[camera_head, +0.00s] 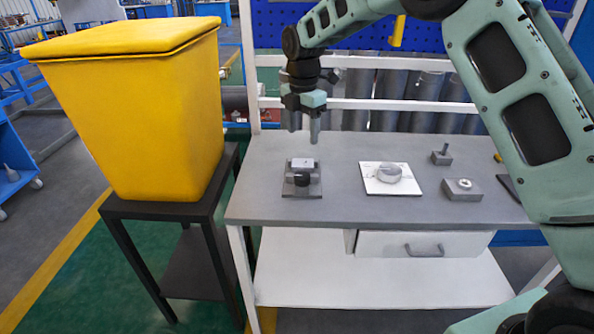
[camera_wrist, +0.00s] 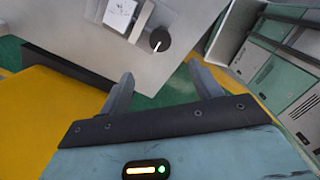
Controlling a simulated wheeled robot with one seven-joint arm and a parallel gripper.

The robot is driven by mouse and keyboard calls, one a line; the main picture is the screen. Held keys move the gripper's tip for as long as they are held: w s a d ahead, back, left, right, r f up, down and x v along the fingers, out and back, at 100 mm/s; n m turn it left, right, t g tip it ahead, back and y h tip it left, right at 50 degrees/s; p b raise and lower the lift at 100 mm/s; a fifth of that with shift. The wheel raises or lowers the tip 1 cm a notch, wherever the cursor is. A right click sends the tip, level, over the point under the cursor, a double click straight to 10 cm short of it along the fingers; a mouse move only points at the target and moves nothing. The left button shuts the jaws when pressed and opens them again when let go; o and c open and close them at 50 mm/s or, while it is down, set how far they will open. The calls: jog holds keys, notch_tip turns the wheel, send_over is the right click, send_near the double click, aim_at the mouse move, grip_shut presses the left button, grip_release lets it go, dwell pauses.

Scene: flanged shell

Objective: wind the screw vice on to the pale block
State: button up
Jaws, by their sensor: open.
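The screw vice (camera_head: 289,188) is a grey fixture near the left end of the bench. The pale block (camera_head: 303,162) sits in it, at the back. A round black knob (camera_head: 302,180) is at its front. In the wrist view the pale block (camera_wrist: 118,13) is at the top, cut by the edge, beside a grey jaw; whether they touch is unclear. The knob (camera_wrist: 160,39) there bears a white mark. My gripper (camera_head: 305,132) is open and empty, pointing down above and behind the vice. Its spread fingers (camera_wrist: 161,86) are apart from the knob.
A white plate with a round grey part (camera_head: 389,173) lies right of the vice. A large yellow bin (camera_head: 135,110) stands on a dark stand left of the bench. The bench front (camera_head: 330,215) is clear.

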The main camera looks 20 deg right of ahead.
aim_at(302, 175)
notch_tip(302, 175, down, 14)
jog(key=p, duration=0.3)
jog(key=shift+f, duration=0.1)
jog(key=c, duration=1)
